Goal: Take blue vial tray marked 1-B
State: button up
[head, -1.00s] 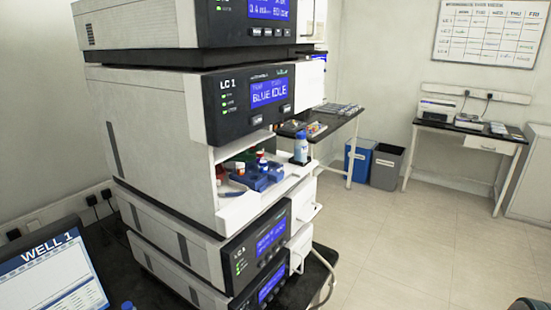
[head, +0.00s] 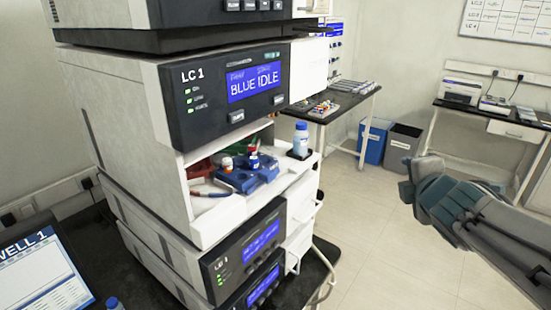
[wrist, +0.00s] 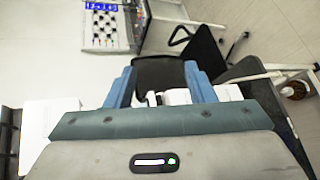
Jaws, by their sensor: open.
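A blue vial tray (head: 240,181) sits in the open bay of the LC 1 unit in the head view, with red-, orange- and white-capped vials on or beside it. More blue tray shows just right of it; I cannot tell whether it is a separate tray. No 1-B marking is legible. My gripper (wrist: 160,86) is open and empty in the wrist view, its two blue fingers wide apart. In the head view my arm is at the right, over the floor, well apart from the bay. The wrist view does not clearly show the blue tray.
A blue-capped bottle (head: 301,141) stands at the right of the bay shelf. A red tray (head: 200,170) is partly hidden at the bay's back left. Blue (head: 374,140) and grey (head: 403,148) bins stand behind.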

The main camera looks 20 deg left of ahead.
jog(key=w+a+r+n+y, duration=0.1)
jog(key=a+r+n+y, duration=0.45)
jog(key=n, duration=0.55)
jog(key=n+g+y+p, duration=0.1)
jog(key=n+g+y, duration=0.65)
jog(key=n, duration=0.85)
send_near(272, 177)
jog(key=a, duration=0.1)
jog(key=w+a+g+h+p, duration=0.1)
jog(key=w+a+h, duration=0.1)
jog(key=shift+w+a+r+g+p, duration=0.15)
jog(key=shift+a+r+g+p, duration=0.1)
jog(key=shift+a+r+p, duration=0.15)
jog(key=shift+p+x, duration=0.85)
jog(key=shift+x, duration=1.9)
jog(key=shift+f, duration=0.1)
jog(key=c, duration=0.9)
